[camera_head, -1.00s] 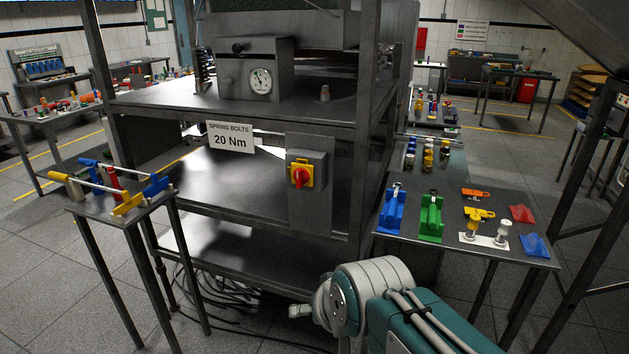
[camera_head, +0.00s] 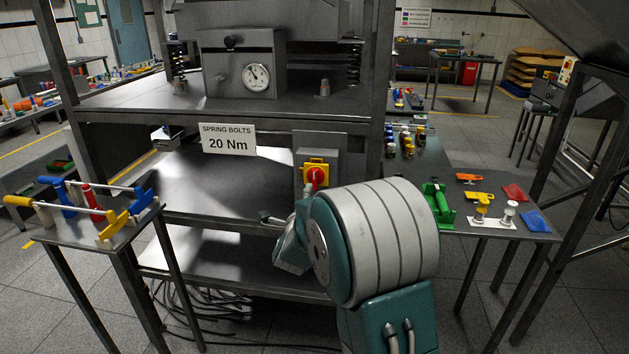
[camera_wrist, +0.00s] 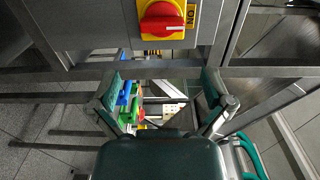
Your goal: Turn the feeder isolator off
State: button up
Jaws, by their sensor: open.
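The feeder isolator is a red rotary knob (camera_head: 317,177) on a yellow plate, on a grey box fixed to the steel frame's front. In the wrist view the red knob (camera_wrist: 162,20) is at the top centre. Its handle lies across the picture, and its white mark points right, towards a yellow label that seems to read ON. My gripper (camera_wrist: 163,98) is open and empty, its fingers apart below the knob in that view and not touching it. In the head view my arm hides most of the gripper, just below and left of the isolator.
A steel shelf edge (camera_head: 235,222) runs below the isolator. A sign (camera_head: 228,140) reading "SPRING BOLTS 20 Nm" hangs to its left. Side tables with coloured tools stand left (camera_head: 82,232) and right (camera_head: 462,218). Cables lie on the floor under the frame.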

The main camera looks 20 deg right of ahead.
aim_at(313, 182)
jog(key=x, duration=1)
jog(key=shift+w+d, duration=0.2)
jog(key=shift+w, duration=0.1)
jog(key=shift+a, duration=0.1)
jog(key=shift+a, duration=0.1)
jog(key=shift+c, duration=0.9)
jog(key=c, duration=0.6)
